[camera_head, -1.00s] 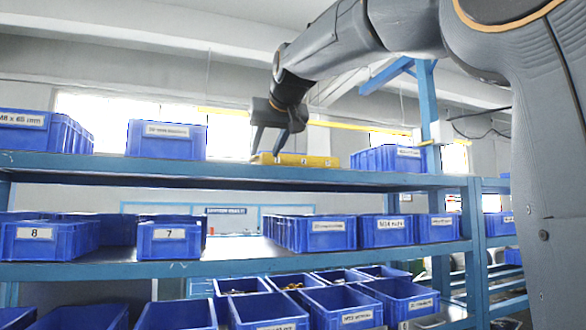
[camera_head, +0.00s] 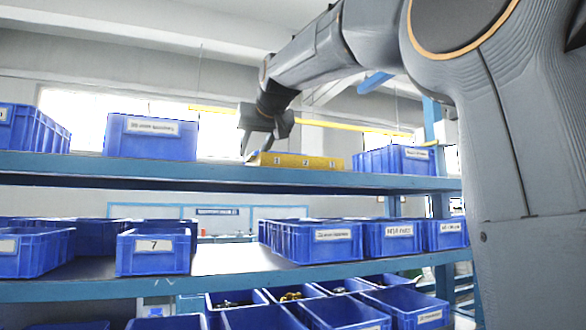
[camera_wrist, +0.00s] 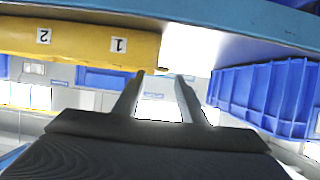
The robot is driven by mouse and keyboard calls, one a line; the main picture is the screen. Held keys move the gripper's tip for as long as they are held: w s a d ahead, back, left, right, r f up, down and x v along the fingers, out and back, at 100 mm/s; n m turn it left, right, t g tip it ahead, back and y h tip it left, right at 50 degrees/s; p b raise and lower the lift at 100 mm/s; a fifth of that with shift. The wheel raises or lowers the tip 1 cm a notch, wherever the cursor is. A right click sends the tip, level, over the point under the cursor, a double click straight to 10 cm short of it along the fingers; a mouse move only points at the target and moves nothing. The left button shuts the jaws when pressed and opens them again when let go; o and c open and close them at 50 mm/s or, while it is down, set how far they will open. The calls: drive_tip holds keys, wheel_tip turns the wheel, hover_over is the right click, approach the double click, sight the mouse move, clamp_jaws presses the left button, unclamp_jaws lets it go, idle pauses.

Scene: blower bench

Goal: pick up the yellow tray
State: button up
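The yellow tray (camera_head: 318,163) sits on the top blue shelf in the head view, with the numbers 1, 2 and 3 along its front. In the wrist view, which looks upside down, the tray (camera_wrist: 75,42) fills the upper left with labels 1 and 2 showing. My gripper (camera_head: 256,150) is at the tray's left end, by label 1. In the wrist view its two fingers (camera_wrist: 161,74) stand apart with nothing between them. One fingertip is close to the tray's end edge; I cannot tell if it touches.
A blue bin (camera_head: 152,137) stands left of the tray on the top shelf (camera_head: 215,172), with a gap between. Another blue bin (camera_head: 396,159) stands close on the right.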

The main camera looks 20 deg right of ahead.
drive_tip(key=shift+p+x, duration=1.35)
drive_tip(key=shift+x, duration=0.95)
drive_tip(key=shift+s+f, duration=0.1)
drive_tip(key=shift+f, duration=0.05)
clamp_jaws()
